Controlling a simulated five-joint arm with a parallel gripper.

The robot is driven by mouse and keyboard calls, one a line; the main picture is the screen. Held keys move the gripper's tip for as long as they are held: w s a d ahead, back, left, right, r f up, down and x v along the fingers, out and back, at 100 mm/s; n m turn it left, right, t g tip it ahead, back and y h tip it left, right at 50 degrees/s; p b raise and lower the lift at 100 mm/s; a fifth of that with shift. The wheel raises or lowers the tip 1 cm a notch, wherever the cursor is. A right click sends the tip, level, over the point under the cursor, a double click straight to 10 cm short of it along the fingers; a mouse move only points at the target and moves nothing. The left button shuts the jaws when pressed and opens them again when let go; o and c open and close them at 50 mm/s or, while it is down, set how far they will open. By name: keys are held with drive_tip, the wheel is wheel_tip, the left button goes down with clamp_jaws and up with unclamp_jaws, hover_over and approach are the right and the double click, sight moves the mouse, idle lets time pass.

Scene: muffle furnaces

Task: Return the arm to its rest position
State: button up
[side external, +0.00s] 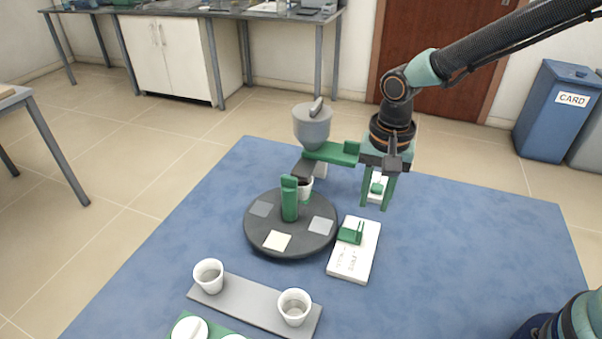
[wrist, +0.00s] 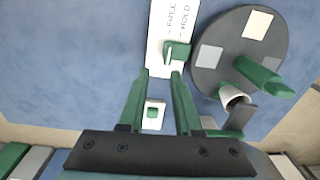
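My gripper (side external: 376,207) hangs pointing down over the blue mat (side external: 450,250), right of the round dark turntable (side external: 290,249). Its two green fingers are apart with nothing held between them, as the wrist view also shows (wrist: 160,75). A small white box with a green button (side external: 377,188) shows behind the fingers, and between them in the wrist view (wrist: 153,113). A white plate with a green lever (side external: 350,262) lies in front of the gripper; its lettering appears to read FREE and HOLD (wrist: 172,40).
A grey hopper (side external: 312,127) with a green arm stands behind the turntable. A white cup (side external: 306,188) is at the turntable's far edge, by a green post (side external: 289,200). Two white cups (side external: 208,275) (side external: 294,306) stand on a grey strip. The mat's right side is clear.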

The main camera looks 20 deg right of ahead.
drive_tip(key=s+d+r+n+t, duration=0.2)
drive_tip(key=s+d+r+n, duration=0.2)
drive_tip(key=d+r, duration=0.3)
drive_tip(key=s+d+r+n+t, duration=0.3)
drive_tip(key=s+d+r+n, duration=0.1)
drive_tip(key=d+r, duration=0.3)
